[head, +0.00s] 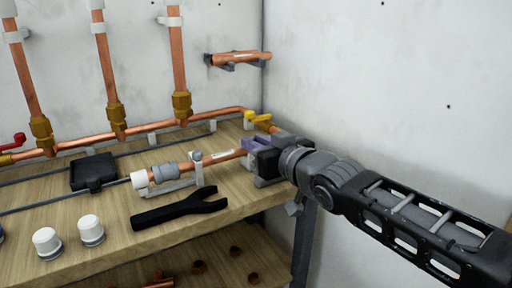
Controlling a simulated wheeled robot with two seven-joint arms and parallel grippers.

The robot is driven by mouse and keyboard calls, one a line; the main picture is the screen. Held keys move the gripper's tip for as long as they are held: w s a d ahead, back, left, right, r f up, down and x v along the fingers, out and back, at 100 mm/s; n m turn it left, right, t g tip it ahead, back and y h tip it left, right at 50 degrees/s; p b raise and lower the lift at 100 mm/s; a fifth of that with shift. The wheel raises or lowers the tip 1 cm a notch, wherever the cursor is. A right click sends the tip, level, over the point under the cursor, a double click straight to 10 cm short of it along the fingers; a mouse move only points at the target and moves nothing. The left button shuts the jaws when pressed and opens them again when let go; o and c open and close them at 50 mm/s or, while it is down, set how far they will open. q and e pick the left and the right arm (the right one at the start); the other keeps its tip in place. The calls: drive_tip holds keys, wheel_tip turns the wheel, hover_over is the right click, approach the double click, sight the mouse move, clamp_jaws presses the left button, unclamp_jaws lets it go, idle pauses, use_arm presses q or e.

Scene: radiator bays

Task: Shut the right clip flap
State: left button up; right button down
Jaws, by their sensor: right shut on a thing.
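A copper pipe piece (215,159) with a white end cap (139,179) lies slantwise over a light grey bracket (172,188) on the bench. A grey band (164,171) sits around the pipe near the cap. The right clip (197,164) stands behind and beside the pipe, and its flap seems upright, off the pipe; this part is small. My right gripper (260,156) comes in from the right and is shut on the pipe's right end, which its jaws hide. Purple parts show at the jaws. My left gripper is out of view.
A black fork-shaped tool (178,208) lies in front of the bracket. White caps (91,229) stand at the front left and a black block (92,172) lies behind. Copper pipes with brass fittings and a yellow-handled valve (259,118) line the back. The wall is close at right.

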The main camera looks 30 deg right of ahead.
drive_tip(key=c, duration=1.3)
unclamp_jaws()
drive_tip(key=shift+c, duration=0.2)
drive_tip(key=shift+s+r, duration=0.15)
drive_tip(key=shift+s, duration=0.35)
drive_tip(key=s, duration=0.2)
drive_tip(key=s+p, duration=0.1)
drive_tip(key=s, duration=0.1)
drive_tip(key=s+r, duration=0.1)
drive_tip(key=s, duration=0.1)
drive_tip(key=shift+s+a, duration=0.1)
drive_tip(key=shift+s, duration=0.15)
drive_tip(key=shift+s+f, duration=0.1)
drive_tip(key=shift+f, duration=0.05)
